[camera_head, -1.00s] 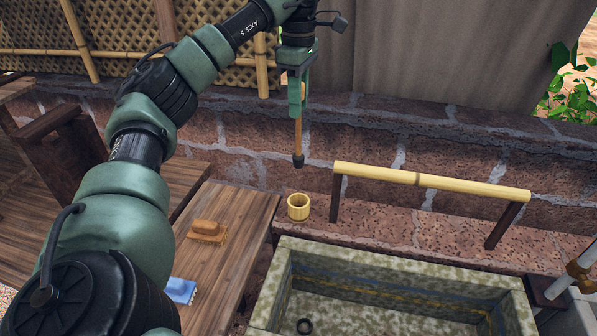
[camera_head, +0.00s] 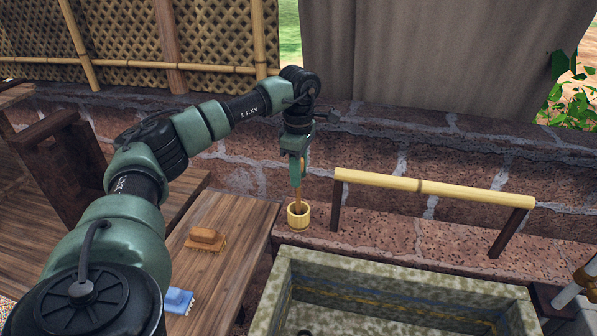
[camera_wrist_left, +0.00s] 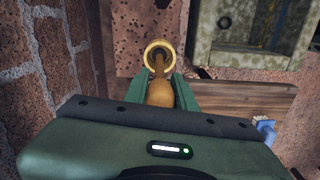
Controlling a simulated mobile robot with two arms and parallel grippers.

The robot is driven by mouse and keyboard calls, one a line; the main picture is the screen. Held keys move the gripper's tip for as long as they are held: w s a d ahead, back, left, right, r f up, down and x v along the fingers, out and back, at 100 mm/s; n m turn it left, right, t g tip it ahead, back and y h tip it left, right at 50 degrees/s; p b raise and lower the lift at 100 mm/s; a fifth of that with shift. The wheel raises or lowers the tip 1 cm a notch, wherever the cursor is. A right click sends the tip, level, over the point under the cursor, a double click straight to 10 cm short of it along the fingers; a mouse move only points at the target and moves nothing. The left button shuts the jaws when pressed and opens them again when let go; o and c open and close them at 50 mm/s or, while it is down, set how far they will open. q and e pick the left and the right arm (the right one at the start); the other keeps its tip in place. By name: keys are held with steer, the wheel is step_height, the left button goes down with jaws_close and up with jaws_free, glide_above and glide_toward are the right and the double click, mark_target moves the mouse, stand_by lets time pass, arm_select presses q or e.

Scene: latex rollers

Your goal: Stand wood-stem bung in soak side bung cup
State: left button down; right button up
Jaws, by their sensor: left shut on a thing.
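The wood-stem bung (camera_head: 297,192) is upright in my left gripper (camera_head: 297,170), which is shut on the upper part of its stem. The bung's lower end is inside the mouth of the yellow bung cup (camera_head: 298,217), and the dark tip is hidden by the cup wall. In the left wrist view the bung (camera_wrist_left: 158,92) runs from between the green fingers into the cup's ring (camera_wrist_left: 160,52). I cannot tell if it touches the cup's floor. My right gripper is not in view.
A bamboo rail (camera_head: 435,188) on dark posts stands right of the cup. The stone basin (camera_head: 400,268) lies in front. A brown brush (camera_head: 206,238) and a blue brush (camera_head: 178,300) lie on the wooden bench (camera_head: 228,260) at left. A stone wall rises behind.

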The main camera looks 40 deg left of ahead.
arm_select(q)
steer(key=shift+f, duration=0.15)
steer(key=c, duration=1.1)
jaws_free()
steer(key=shift+c, duration=0.2)
step_height(320, 180, up, 12)
steer(key=shift+r+b, duration=0.2)
steer(key=shift+b, duration=0.3)
